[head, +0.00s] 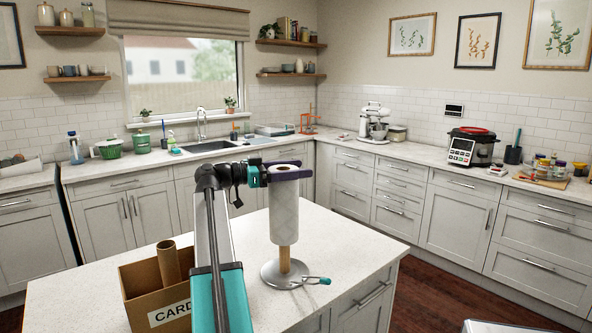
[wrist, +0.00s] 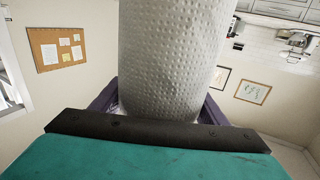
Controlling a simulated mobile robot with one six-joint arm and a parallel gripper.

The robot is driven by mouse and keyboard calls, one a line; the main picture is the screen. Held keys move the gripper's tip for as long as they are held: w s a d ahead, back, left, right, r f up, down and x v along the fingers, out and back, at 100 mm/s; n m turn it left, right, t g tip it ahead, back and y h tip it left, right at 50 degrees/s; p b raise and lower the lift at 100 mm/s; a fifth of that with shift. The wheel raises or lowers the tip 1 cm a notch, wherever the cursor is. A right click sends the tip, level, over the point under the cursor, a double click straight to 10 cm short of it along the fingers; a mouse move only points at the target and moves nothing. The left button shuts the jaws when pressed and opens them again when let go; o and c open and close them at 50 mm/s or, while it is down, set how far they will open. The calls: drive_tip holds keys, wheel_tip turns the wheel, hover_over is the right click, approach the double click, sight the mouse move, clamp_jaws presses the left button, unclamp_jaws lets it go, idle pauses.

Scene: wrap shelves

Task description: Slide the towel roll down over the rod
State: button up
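The white towel roll (head: 284,212) is upright above the island, and its dimpled side fills the middle of the wrist view (wrist: 168,60). My gripper (head: 288,173) is shut on the roll near its top end, with a purple finger on each side. The wooden rod (head: 285,262) shows only as a short length below the roll, in line with it. The rest of the rod is hidden, seemingly inside the roll. The round grey base (head: 270,274) stands on the island, with a clear gap between it and the roll's lower end.
A thin arm with a teal end (head: 318,281) sticks out to the right over the base. A cardboard box (head: 143,283) labelled "CARD" stands at the left with a brown tube (head: 168,262) in it. The white island top (head: 345,238) is clear to the right.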

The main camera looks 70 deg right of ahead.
drive_tip(key=o, duration=0.4)
drive_tip(key=shift+o, duration=0.2)
drive_tip(key=shift+w, duration=0.1)
drive_tip(key=b+v, duration=0.2)
drive_tip(key=v, duration=1.1)
drive_tip(key=shift+w+a+b, duration=0.2)
drive_tip(key=shift+w+b, duration=0.05)
drive_tip(key=shift+b, duration=0.05)
drive_tip(key=shift+s, duration=0.15)
idle(0.5)
